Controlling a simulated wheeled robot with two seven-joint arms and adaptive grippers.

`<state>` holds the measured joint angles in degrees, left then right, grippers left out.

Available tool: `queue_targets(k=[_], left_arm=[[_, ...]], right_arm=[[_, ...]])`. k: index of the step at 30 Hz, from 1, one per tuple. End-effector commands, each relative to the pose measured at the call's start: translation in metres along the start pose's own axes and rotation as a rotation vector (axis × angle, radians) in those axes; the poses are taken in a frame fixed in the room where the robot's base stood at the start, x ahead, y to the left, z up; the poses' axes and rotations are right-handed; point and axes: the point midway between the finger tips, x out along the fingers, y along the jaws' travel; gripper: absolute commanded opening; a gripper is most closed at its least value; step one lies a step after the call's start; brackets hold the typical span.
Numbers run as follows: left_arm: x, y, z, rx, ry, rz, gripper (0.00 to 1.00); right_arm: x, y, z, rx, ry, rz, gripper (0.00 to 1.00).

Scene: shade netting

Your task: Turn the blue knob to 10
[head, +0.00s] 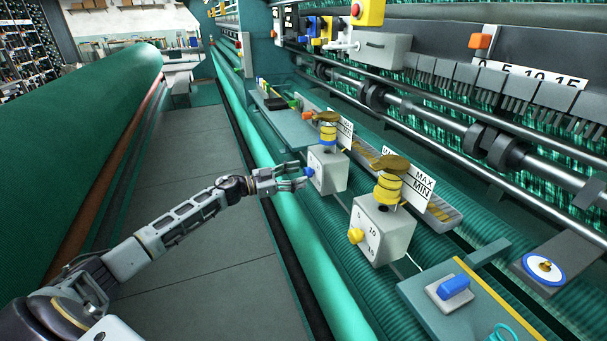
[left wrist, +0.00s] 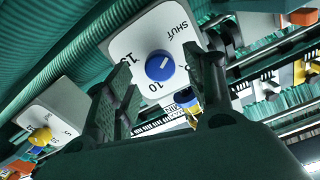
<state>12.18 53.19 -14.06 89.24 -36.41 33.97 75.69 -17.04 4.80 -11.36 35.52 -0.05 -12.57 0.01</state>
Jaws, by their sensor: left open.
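The blue knob (head: 309,172) is on the left face of a white box (head: 328,169) with a yellow spool part on top. In the left wrist view the blue knob (left wrist: 160,66) sits on a white dial face (left wrist: 133,45). "SHUT" and "10" are readable on the face. A white line on the knob runs obliquely; which mark it points to is hard to tell. My left gripper (head: 301,175) is open in front of the knob. In the left wrist view its fingers (left wrist: 165,90) stand on either side of the knob, with gaps visible. My right gripper is out of view.
A second white box with a yellow knob (head: 355,235) stands nearer, at the right; it also shows in the left wrist view (left wrist: 40,136). MIN/MAX plates (head: 423,188) stand behind the boxes. A green roller (head: 300,250) runs below my arm. The grey walkway (head: 200,230) is clear.

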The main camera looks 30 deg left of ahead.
Motion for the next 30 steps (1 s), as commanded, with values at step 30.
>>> queue_targets(k=[30], left_arm=[[0.028, 0.000, 0.000, 0.000, 0.000, 0.000, 0.31]], right_arm=[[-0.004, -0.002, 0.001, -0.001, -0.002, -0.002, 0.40]])
